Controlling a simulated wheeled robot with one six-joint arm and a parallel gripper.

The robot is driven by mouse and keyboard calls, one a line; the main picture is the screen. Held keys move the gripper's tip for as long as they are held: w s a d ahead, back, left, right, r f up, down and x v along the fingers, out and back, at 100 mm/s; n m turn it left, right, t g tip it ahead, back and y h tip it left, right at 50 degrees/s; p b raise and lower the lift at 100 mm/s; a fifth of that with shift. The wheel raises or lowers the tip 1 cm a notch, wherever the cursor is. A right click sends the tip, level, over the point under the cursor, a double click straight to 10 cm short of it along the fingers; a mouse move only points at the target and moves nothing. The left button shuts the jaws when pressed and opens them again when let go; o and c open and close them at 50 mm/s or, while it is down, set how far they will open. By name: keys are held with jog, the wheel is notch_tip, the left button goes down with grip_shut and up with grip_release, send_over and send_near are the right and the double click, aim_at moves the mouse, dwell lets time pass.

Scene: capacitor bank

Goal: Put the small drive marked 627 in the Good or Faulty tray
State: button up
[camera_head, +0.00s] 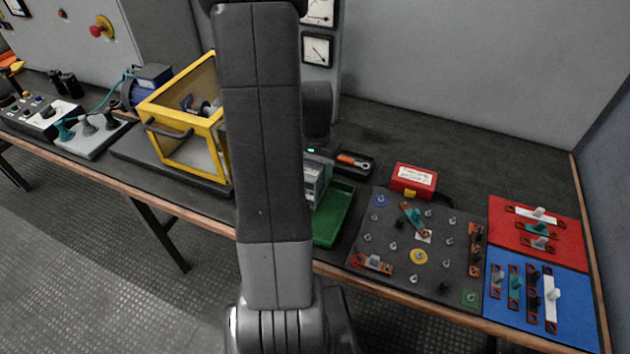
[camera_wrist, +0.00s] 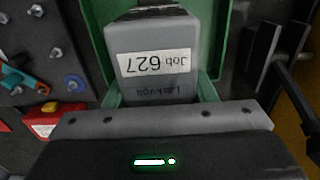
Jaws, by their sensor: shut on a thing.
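The small grey drive (camera_wrist: 158,72) has a white label that reads "Job 627", upside down in the wrist view. My gripper (camera_wrist: 160,92) is shut on it, with one green finger on each side. The drive also shows in the head view (camera_head: 314,186), partly hidden behind my arm. A green tray (camera_head: 345,212) is on the bench, and its green wall (camera_wrist: 97,45) shows around the drive in the wrist view. I cannot tell whether the drive touches the tray floor. No Good or Faulty wording is readable, and my arm hides part of the bench.
A red box (camera_head: 413,182) and a dark tray with an orange-handled tool (camera_head: 353,160) stand behind. A terminal board (camera_head: 395,232) with posts and links is to the right, beside red and blue mats. A yellow-framed cage (camera_head: 185,120) is to the left.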

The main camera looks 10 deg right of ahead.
jog(key=shift+f, duration=1.8)
jog(key=shift+f, duration=0.1)
jog(key=o, duration=1.4)
notch_tip(320, 180, up, 12)
jog(key=shift+r+p, duration=0.1)
jog(key=shift+p, duration=0.25)
